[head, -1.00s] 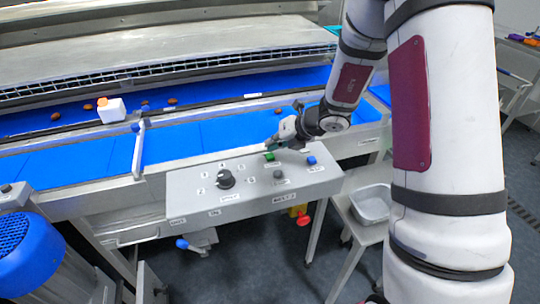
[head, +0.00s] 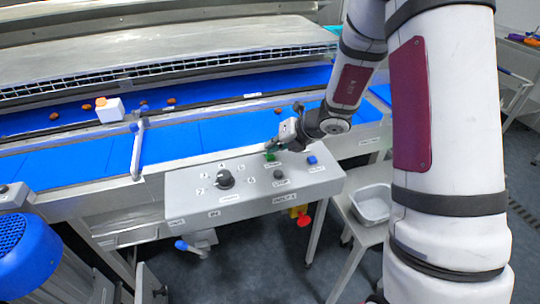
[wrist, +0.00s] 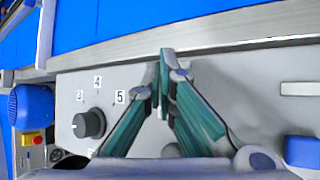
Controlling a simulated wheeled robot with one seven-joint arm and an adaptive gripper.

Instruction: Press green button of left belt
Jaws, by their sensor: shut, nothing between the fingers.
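The green button (head: 269,157) sits on the top face of a grey control panel (head: 200,212), behind the black button (head: 279,174). My gripper (head: 271,147) is shut and empty. Its fingertips are right by the green button in the head view; I cannot tell whether they touch it. In the wrist view the closed teal fingers (wrist: 164,62) point toward the panel's far edge, and the green button does not show there.
The panel also carries a black dial (head: 225,180) with numbers and a blue button (head: 312,160). A red knob (head: 304,220) is below its front. Behind runs a blue belt (head: 190,138). A grey bin (head: 371,205) stands at right.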

